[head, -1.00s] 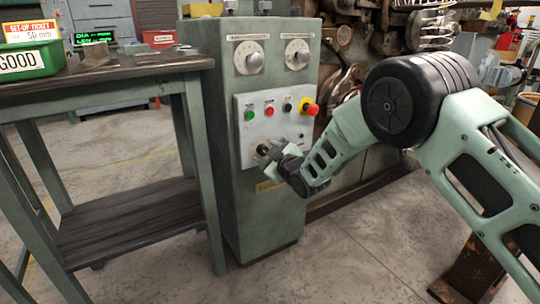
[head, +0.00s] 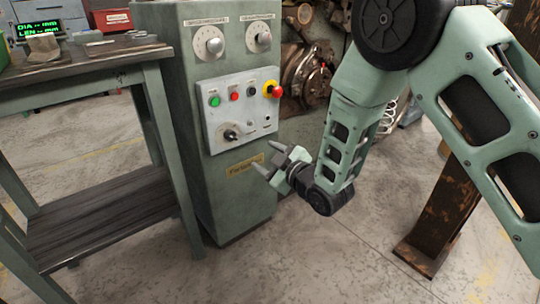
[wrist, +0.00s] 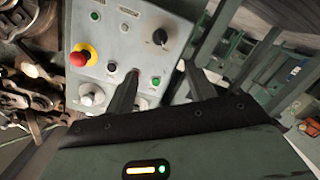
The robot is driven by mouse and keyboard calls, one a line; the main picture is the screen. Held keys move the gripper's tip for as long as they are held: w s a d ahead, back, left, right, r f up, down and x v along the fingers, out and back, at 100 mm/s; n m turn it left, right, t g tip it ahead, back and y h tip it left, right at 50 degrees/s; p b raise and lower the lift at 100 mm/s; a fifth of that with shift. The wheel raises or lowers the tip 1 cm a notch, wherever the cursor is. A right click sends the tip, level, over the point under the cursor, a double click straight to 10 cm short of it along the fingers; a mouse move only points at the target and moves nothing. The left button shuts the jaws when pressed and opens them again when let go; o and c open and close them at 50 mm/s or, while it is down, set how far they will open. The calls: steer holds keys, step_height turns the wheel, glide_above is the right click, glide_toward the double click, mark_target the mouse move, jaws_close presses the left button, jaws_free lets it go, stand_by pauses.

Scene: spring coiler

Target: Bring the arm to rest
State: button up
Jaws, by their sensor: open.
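My gripper (head: 262,156) is open and empty. It hangs in front of the cabinet's lower right side, below the control panel (head: 205,116) and apart from it. The panel carries a black rotary switch (head: 230,134), a green button (head: 214,101), a red button (head: 235,96) and a red-and-yellow emergency stop (head: 272,90). In the wrist view, the two fingers of my gripper (wrist: 157,70) are spread, with the panel (wrist: 125,42) beyond them and nothing between them. The black rotary switch (wrist: 160,37) is clear of the fingers.
The green cabinet (head: 235,205) stands beside a workbench (head: 95,72) with a dark lower shelf (head: 100,218) at left. Machine parts (head: 305,70) are behind my arm. A rusty post (head: 440,220) stands at right. The floor in front of the cabinet is open.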

steer(key=shift+s+d+r, duration=0.1)
steer(key=shift+s+d, duration=0.15)
steer(key=shift+s, duration=0.1)
steer(key=s+d+r+m+g+h, duration=0.25)
steer(key=s+g, duration=0.25)
steer(key=s, duration=0.7)
steer(key=s+d+r+m+g+h, duration=0.2)
steer(key=s+d+g+h, duration=0.15)
steer(key=s, duration=0.75)
steer(key=s+d+r+m+g+h, duration=0.25)
steer(key=s+g, duration=0.25)
steer(key=s, duration=0.7)
step_height(320, 180, up, 30)
steer(key=d+p, duration=0.1)
steer(key=p, duration=2.9)
steer(key=shift+s+r+n, duration=0.15)
steer(key=shift+s+n, duration=0.1)
steer(key=shift+n, duration=0.15)
steer(key=shift+o, duration=0.2)
steer(key=shift+w, duration=0.1)
